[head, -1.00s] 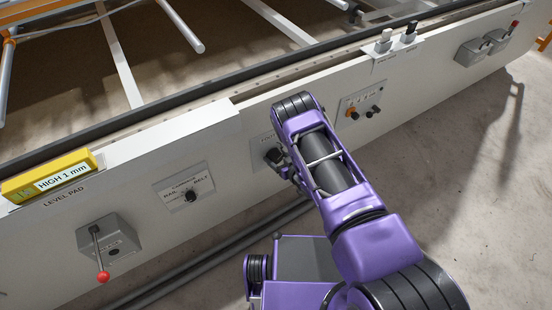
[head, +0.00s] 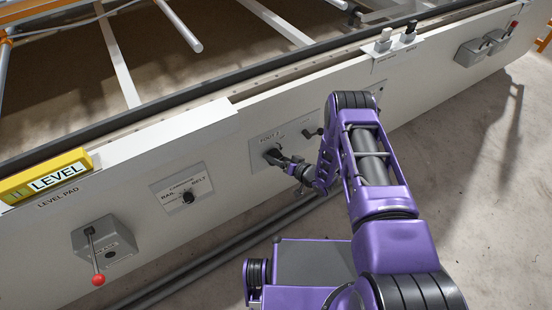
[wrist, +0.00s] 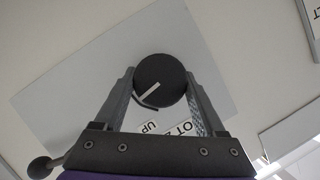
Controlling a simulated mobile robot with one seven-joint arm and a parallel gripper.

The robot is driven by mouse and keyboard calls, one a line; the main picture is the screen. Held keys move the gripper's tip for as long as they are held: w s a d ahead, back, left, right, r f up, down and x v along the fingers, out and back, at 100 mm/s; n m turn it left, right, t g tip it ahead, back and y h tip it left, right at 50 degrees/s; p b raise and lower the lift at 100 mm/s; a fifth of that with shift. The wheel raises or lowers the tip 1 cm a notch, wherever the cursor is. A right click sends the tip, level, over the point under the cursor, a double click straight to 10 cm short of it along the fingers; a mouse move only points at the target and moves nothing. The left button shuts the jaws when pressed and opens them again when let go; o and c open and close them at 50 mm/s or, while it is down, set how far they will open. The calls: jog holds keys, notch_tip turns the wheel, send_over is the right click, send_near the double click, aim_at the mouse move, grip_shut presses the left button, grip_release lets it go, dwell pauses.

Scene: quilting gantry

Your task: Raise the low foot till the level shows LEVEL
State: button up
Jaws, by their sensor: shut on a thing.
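The yellow level (head: 45,178) lies on the level pad at the left, and its display reads LEVEL. The black round foot knob (wrist: 160,77) has a white pointer line and sits on a pale plate (head: 266,152) in the machine's side panel. The plate's label is partly readable as "FOOT 2" in the head view and "OT 2" with "UP" in the wrist view. My gripper (wrist: 161,86) is shut on this knob, with one finger on each side. In the head view my gripper (head: 277,158) partly hides the knob.
Further left, a grey box (head: 105,246) carries a red-tipped lever (head: 98,279). Black and white switches (head: 408,38) stand on the rail at upper right. Grey boxes (head: 474,52) are at far right.

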dwell(0.3)
jog(key=o, duration=1.3)
jog(key=p+v, duration=0.2)
jog(key=v, duration=1.5)
jog(key=shift+s+d+r, duration=0.1)
jog(key=shift+s+d, duration=0.05)
